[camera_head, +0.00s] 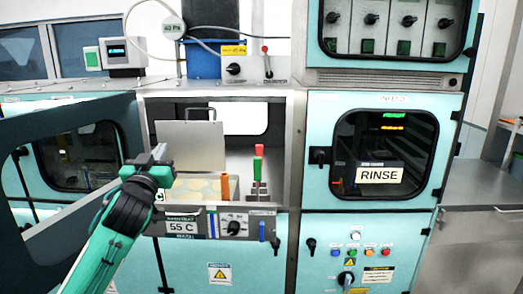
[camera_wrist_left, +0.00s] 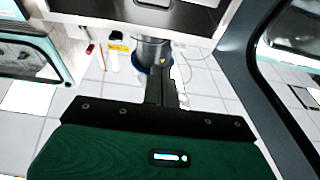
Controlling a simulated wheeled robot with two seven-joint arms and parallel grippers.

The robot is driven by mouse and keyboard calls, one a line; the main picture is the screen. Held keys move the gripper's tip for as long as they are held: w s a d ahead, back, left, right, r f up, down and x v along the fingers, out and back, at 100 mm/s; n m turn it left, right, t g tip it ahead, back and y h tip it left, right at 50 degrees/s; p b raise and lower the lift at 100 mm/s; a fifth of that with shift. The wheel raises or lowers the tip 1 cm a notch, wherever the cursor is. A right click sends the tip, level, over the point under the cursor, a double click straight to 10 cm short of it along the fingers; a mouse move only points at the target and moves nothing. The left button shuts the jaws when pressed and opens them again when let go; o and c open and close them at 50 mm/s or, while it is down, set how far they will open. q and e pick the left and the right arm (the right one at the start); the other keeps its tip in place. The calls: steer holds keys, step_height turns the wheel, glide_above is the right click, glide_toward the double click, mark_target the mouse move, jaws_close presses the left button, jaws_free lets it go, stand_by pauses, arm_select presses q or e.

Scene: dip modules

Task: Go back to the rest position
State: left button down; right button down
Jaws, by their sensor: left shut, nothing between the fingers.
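My left arm comes in from the lower left in the head view. My left gripper (camera_head: 160,157) is shut and empty, in front of the open bath module with the 55 C label (camera_head: 181,227). In the left wrist view the dark shut fingers (camera_wrist_left: 163,88) point away from the green wrist housing, with nothing between them. My right gripper is in neither view.
An open door (camera_head: 60,135) stands at the left, close to my arm. The open bay holds an upright lid plate (camera_head: 190,146), an orange block (camera_head: 225,187) and a green-and-red handle (camera_head: 258,165). The RINSE module (camera_head: 380,176) is closed at the right.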

arm_select(q)
steer(key=s+d+f+g, duration=0.1)
steer(key=s+f+g, duration=0.25)
steer(key=f, duration=0.75)
steer(key=s+f+g+y, duration=0.15)
steer(key=s+f, duration=0.35)
steer(key=f, duration=0.5)
steer(key=s+d+f+g, duration=0.1)
steer(key=s+f+g, duration=0.3)
steer(key=f, duration=0.7)
steer(key=s+f+m+g, duration=0.1)
steer(key=s+f+g, duration=0.3)
steer(key=s+f, duration=0.75)
steer(key=s+f+m+g, duration=0.1)
steer(key=s+f+g, duration=0.35)
steer(key=s, duration=1.45)
step_height(320, 180, down, 30)
steer(key=g, duration=0.2)
steer(key=s+a+f, duration=0.3)
steer(key=s+f, duration=1.7)
steer(key=shift+a+f+g+h, duration=0.2)
steer(key=shift+f+g+h, duration=0.15)
steer(key=shift+g, duration=0.1)
